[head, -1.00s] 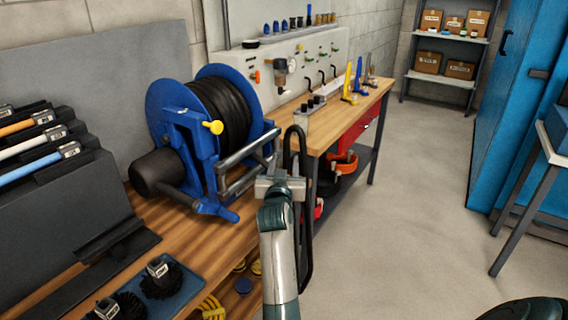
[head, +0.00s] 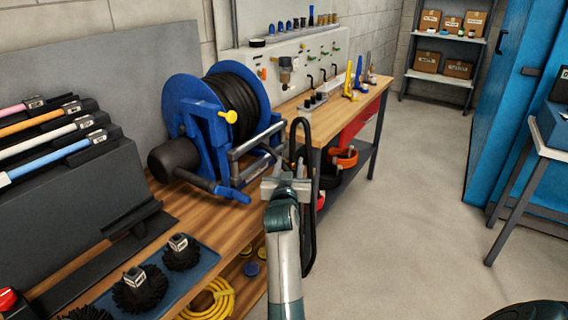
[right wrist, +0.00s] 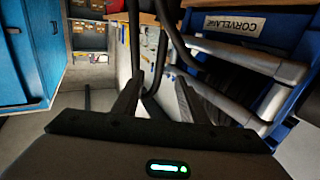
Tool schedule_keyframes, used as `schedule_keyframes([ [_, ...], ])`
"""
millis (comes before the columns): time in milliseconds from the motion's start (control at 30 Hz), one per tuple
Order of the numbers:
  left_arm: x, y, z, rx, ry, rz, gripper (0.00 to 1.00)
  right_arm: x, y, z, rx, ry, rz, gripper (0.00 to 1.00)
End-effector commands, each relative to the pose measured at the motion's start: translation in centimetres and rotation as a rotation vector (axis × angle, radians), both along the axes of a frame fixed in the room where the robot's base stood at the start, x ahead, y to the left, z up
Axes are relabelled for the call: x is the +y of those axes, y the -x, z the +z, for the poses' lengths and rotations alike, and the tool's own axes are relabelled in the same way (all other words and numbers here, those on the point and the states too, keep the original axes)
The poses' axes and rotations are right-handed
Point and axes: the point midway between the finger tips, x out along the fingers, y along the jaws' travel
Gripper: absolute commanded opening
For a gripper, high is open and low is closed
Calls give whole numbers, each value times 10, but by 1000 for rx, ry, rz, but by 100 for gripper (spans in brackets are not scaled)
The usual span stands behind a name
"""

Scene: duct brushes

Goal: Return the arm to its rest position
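My right arm comes in from the bottom of the head view, its gripper (head: 287,186) in front of the hose reel's frame, beside the black hanging hose (head: 307,220). In the right wrist view the two fingers (right wrist: 160,100) are apart, with no held object seen between them. The black hose (right wrist: 133,45) and the reel's grey tube frame (right wrist: 245,60) show just beyond the fingers. I cannot tell whether they touch. The blue hose reel (head: 205,130) stands on the wooden bench. My left gripper is not in view.
A blue tray (head: 205,262) with black round brushes (head: 181,253) lies at the bench front. A rack (head: 75,200) holds several coloured rods. A yellow coiled hose (head: 212,300) lies below. Open floor (head: 400,220) is on the right, before blue cabinets (head: 510,110).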

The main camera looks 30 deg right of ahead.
Motion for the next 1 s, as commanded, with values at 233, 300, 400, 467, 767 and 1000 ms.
schedule_keyframes([
  [233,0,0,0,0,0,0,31,0,0,0,1,-1,0,39],
  [300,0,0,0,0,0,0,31,0,2,-2,5,-2,1,39],
  [400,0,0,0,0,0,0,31,1,8,-12,26,-6,5,39],
  [467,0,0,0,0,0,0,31,3,14,-20,47,-8,11,39],
  [767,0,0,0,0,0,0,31,34,84,-109,282,-63,99,39],
  [1000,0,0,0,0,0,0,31,90,176,-195,565,-129,245,39],
])
